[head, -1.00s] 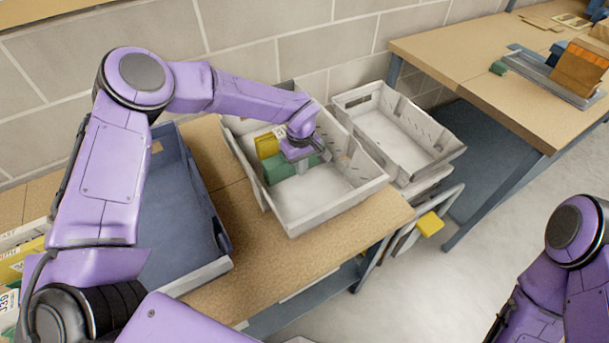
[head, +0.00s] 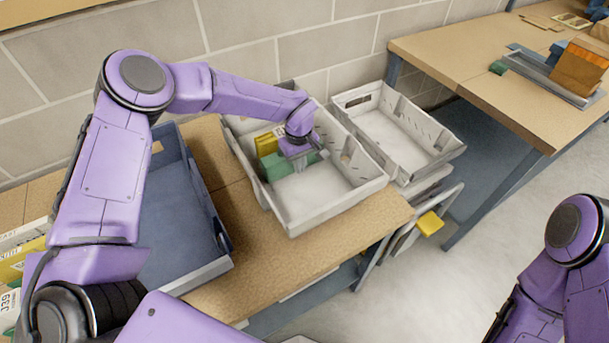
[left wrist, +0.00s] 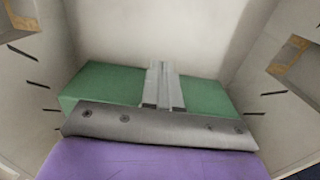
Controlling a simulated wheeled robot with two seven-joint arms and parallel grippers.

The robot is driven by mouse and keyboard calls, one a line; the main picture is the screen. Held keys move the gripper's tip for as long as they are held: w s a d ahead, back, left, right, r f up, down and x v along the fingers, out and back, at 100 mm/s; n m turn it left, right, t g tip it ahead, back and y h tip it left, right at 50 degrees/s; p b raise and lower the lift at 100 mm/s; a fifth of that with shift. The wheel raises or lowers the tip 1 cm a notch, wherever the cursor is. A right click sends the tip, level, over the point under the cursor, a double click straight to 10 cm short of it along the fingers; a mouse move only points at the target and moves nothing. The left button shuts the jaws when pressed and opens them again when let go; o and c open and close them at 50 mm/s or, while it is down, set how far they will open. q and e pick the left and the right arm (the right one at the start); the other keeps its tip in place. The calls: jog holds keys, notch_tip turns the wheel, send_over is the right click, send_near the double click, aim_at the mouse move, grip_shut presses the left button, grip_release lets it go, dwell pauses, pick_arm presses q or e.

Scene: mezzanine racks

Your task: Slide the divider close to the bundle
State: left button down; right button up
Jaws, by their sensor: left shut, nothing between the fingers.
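The green divider (head: 276,171) stands across the inside of the pale grey bin (head: 290,222), beside the yellow bundle (head: 267,145) in the bin's back left part. My left gripper (head: 300,164) reaches down into the bin over the divider, with its fingers shut and empty. In the left wrist view the shut fingers (left wrist: 161,75) overlap the middle of the green divider (left wrist: 105,83); I cannot tell whether they touch it. The bundle does not show in that view, and the wrist partly covers it in the head view. My right gripper is out of view.
An empty blue bin (head: 177,215) stands left of the grey bin on the wooden bench (head: 345,235). A second pale bin (head: 402,135) stands to the right, empty. The grey bin's front part is clear. A wall runs behind.

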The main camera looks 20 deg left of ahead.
pick_arm(q)
jog(key=shift+w+a, duration=0.35)
jog(key=shift+a, duration=0.1)
dwell(0.5)
jog(key=shift+s+d, duration=0.1)
jog(key=shift+s+d+p, duration=0.3)
jog(key=shift+s+d, duration=0.1)
jog(key=shift+d, duration=0.15)
notch_tip(320, 180, up, 13)
jog(key=p, duration=1.1)
